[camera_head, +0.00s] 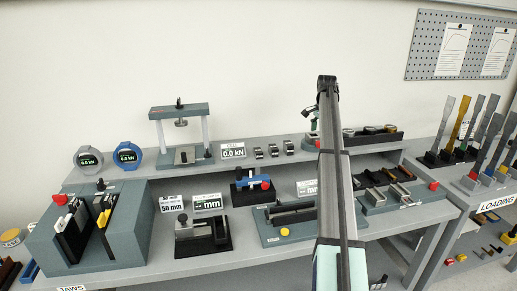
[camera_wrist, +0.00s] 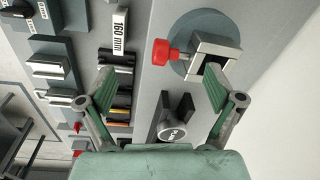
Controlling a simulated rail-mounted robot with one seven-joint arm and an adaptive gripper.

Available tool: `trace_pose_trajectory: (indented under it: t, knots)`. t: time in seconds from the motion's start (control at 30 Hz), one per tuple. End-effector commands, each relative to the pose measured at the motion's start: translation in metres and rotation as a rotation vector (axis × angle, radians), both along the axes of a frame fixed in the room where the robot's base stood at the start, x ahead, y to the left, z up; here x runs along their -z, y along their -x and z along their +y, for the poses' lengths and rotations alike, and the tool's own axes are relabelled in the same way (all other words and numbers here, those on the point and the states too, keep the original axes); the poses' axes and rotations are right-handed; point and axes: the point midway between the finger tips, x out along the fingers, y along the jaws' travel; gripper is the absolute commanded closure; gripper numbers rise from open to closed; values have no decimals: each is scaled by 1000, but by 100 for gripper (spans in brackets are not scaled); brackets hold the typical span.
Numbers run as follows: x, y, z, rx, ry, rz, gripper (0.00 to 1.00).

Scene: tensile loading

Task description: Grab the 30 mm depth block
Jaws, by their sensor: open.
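No label that reads 30 mm is legible, so I cannot tell which piece is the 30 mm depth block. Bright metal blocks (camera_wrist: 50,68) sit in dark holders at the left of the wrist view. My gripper (camera_wrist: 160,88) is open, with nothing between its green fingers. It hangs above the bench, between a slotted tray (camera_wrist: 118,105) on the left and a square metal fixture (camera_wrist: 215,50) with a red knob on the right. In the head view my arm hides part of the bench, and the gripper is mostly hidden behind it.
In the head view a press frame (camera_head: 181,111), a load display (camera_head: 233,151) and small blocks (camera_head: 273,150) stand on the raised shelf. A grey jaw stand (camera_head: 135,225) is at left, a specimen rack (camera_head: 470,165) at right.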

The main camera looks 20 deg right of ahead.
Motion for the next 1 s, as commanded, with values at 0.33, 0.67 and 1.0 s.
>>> trace_pose_trajectory:
  t: [0.33, 0.67, 1.0]
  knots:
    - [-82, -90, 209, 203, -52, 51, 8]
    - [-78, -98, 250, 256, -59, 66, 8]
    - [-13, -97, 249, 254, -60, 68, 8]
